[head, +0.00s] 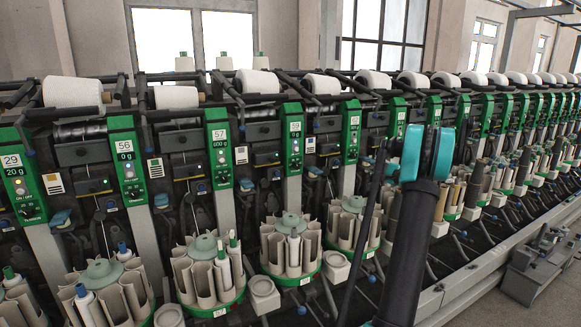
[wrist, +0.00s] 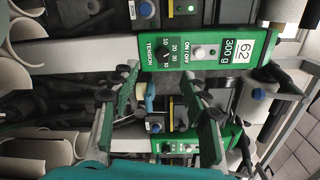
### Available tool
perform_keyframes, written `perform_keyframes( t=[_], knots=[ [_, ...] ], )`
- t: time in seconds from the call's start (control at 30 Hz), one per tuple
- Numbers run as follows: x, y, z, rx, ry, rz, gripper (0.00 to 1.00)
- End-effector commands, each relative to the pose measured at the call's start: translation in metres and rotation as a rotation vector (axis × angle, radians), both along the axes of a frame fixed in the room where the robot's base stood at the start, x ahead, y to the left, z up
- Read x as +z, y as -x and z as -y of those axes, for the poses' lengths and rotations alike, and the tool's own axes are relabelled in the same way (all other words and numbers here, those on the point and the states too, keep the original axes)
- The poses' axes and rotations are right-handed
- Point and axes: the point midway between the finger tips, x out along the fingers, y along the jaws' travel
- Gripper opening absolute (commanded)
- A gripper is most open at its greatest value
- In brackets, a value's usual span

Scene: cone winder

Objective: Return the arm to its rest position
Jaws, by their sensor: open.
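My arm, a black link (head: 405,255) with a teal joint (head: 428,152), rises in front of the machine at the right of the middle in the head view. My gripper does not show clearly there. In the wrist view my gripper (wrist: 160,95) has its two fingers apart, with nothing seen between them but the machine behind. A green panel (wrist: 215,50) marked 62 and 300 g lies beyond the fingertips, turned sideways in the picture. I cannot tell how far the fingers are from it.
A long row of winding units with green panels (head: 219,155) runs off to the right. White cones (head: 73,92) lie along the top. Round bobbin magazines (head: 209,270) stand out in front below. A grey metal box (head: 540,265) stands on the floor at the right.

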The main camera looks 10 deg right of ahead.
Motion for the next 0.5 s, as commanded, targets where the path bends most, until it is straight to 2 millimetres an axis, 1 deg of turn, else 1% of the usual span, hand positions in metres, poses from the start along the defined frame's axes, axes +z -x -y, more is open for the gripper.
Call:
perform_keyframes(
  t=[0.03,0.07,0.1,0.17,0.2,0.27,0.3,0.37,0.4,0.47,0.5],
  knots=[
    [0.001,0.004,-0.017,0.018,0.026,-0.013,0.46],
    [0.000,0.007,-0.028,0.031,0.047,-0.024,0.46],
    [-0.001,0.012,-0.047,0.052,0.082,-0.041,0.46],
    [-0.003,0.024,-0.077,0.088,0.143,-0.071,0.46],
    [-0.006,0.033,-0.099,0.113,0.191,-0.092,0.46],
    [-0.011,0.050,-0.131,0.154,0.263,-0.124,0.46],
    [-0.015,0.063,-0.151,0.183,0.312,-0.145,0.46],
    [-0.021,0.082,-0.179,0.223,0.386,-0.174,0.46],
    [-0.026,0.097,-0.196,0.250,0.435,-0.193,0.46],
    [-0.034,0.120,-0.221,0.292,0.508,-0.220,0.46],
    [-0.039,0.136,-0.237,0.321,0.557,-0.237,0.46]
  ],
)
